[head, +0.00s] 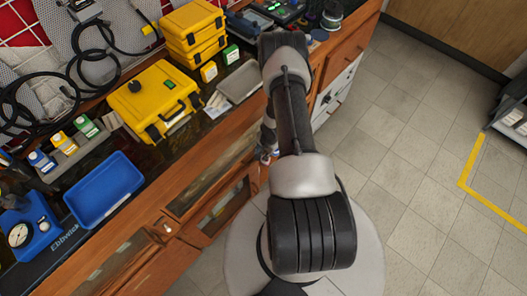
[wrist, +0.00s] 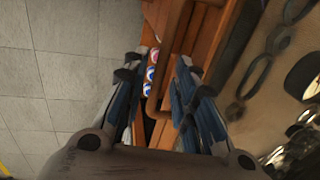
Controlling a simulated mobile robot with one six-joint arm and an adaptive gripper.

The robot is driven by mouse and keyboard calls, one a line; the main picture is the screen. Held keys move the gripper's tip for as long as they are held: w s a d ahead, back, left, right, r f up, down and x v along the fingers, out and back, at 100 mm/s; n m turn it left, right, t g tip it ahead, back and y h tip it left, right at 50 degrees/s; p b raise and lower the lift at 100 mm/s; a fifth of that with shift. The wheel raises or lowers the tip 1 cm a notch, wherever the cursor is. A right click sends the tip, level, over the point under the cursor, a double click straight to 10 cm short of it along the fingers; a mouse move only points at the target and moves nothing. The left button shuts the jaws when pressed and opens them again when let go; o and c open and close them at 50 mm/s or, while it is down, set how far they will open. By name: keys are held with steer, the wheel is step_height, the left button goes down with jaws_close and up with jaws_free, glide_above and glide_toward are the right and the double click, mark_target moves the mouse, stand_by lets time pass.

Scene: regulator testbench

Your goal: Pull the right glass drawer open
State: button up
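The bench front (head: 195,235) has wood-framed glass panels. The right glass panel (head: 222,207) sits in a wooden frame just left of my arm, and a left glass panel (head: 115,268) is nearer the lower edge. My gripper (wrist: 158,75) is open, with its two fingers apart and nothing visibly held. Between and beyond the fingers, a narrow wooden compartment (wrist: 165,45) shows with several round red, blue and white items (wrist: 150,72) in it. In the head view my arm hides most of the gripper. I cannot tell whether a finger touches a handle.
The bench top holds a large yellow case (head: 150,100), stacked yellow cases (head: 193,30), a blue tray (head: 104,190), small bottles (head: 85,125) and a grey tray (head: 240,82). White drawers (head: 335,95) stand right of my arm. The tiled floor (head: 400,150) to the right is clear.

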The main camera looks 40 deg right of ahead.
jaws_close()
stand_by(0.3)
steer(key=shift+s, duration=0.15)
